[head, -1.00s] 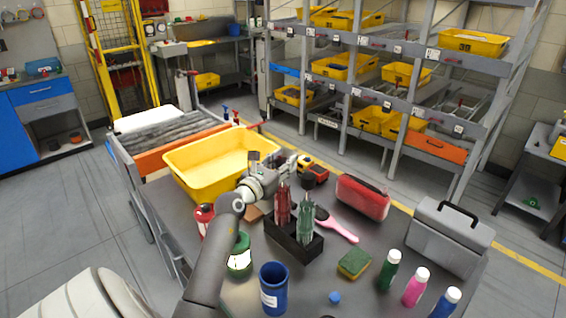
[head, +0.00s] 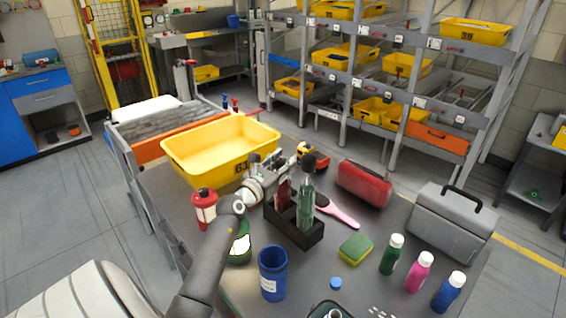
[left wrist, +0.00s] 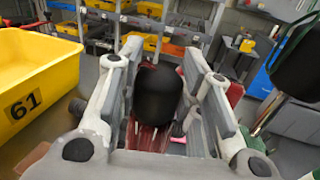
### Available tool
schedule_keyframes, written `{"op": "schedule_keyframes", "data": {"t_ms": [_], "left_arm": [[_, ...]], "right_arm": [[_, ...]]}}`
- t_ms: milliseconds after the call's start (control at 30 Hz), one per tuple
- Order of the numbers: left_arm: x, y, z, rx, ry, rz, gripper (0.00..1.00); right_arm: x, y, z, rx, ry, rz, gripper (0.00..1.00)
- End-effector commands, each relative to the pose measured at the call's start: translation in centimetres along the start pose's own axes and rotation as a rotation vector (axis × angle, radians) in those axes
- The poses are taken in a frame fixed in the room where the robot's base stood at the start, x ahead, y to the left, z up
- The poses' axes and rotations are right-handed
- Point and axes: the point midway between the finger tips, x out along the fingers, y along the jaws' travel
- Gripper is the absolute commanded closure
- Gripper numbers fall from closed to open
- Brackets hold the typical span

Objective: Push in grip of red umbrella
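The red umbrella (head: 284,193) stands folded in a black holder (head: 312,236), beside the green umbrella (head: 307,200). In the left wrist view, the red umbrella's black grip (left wrist: 157,92) is upright between the fingers of my left gripper (left wrist: 168,75), with red folds (left wrist: 148,138) below it. The fingers are apart, one on each side of the grip, with narrow gaps showing. In the head view my left gripper (head: 276,160) hides the top of the red umbrella. The green umbrella's dark grip (head: 308,163) shows to its right. My right gripper is not in view.
A yellow bin (head: 205,165) stands behind left. A red-and-white container (head: 204,207), a blue cup (head: 272,276), a sponge (head: 356,249), a pink brush (head: 340,215), a red case (head: 364,185), several bottles (head: 418,272) and a grey toolbox (head: 449,220) surround the holder.

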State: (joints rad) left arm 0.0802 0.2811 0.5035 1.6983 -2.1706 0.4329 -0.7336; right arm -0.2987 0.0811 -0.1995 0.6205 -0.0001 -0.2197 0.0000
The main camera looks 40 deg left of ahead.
Motion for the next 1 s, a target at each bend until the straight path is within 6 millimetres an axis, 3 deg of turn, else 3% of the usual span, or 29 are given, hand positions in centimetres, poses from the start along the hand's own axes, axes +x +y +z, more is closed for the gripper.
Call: {"op": "schedule_keyframes", "data": {"t_ms": [33, 167, 567, 767, 1000], "left_arm": [[-0.1, -0.1, -0.7, -0.001, 0.014, -0.002, 0.61], [-0.1, -0.1, -0.6, -0.001, 0.010, -0.002, 0.44], [-0.4, -0.1, -0.3, -0.001, 0.006, -0.001, 0.44], [-3.0, -0.1, -0.4, 0.000, 0.008, -0.001, 0.44], [-7.6, -0.1, -0.4, 0.000, 0.010, -0.002, 0.44]], "right_arm": [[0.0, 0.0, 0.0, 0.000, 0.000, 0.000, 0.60], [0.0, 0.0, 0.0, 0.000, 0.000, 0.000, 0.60], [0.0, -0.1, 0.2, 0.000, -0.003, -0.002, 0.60], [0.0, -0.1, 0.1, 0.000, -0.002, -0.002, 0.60], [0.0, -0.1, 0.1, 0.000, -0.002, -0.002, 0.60]]}}
